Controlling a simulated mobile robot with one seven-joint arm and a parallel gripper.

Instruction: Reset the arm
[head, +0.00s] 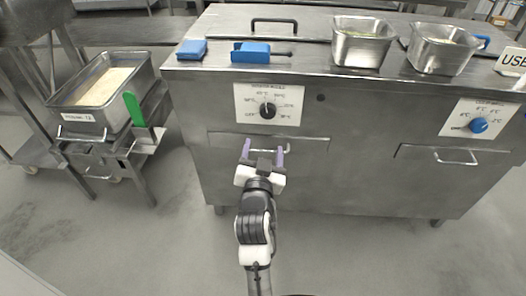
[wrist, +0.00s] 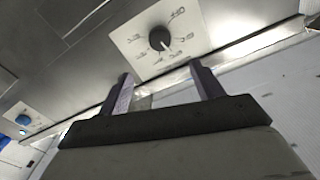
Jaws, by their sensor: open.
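My gripper (head: 263,153) is open and empty in the head view, in front of the steel counter's front face. It is below the black temperature knob (head: 267,111) and overlaps the left drawer handle in the picture; I cannot tell whether it touches it. In the wrist view my gripper's two fingers (wrist: 163,88) stand wide apart with nothing between them. The black knob (wrist: 159,38) on its white dial plate shows beyond the fingertips.
The steel counter (head: 330,170) fills the middle and right. On it are blue items (head: 250,52) and two steel pans (head: 362,45) (head: 441,50). A blue knob (head: 478,125) is at right. A rice tray (head: 103,84) and green-handled tool (head: 133,108) are at left. Floor in front is clear.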

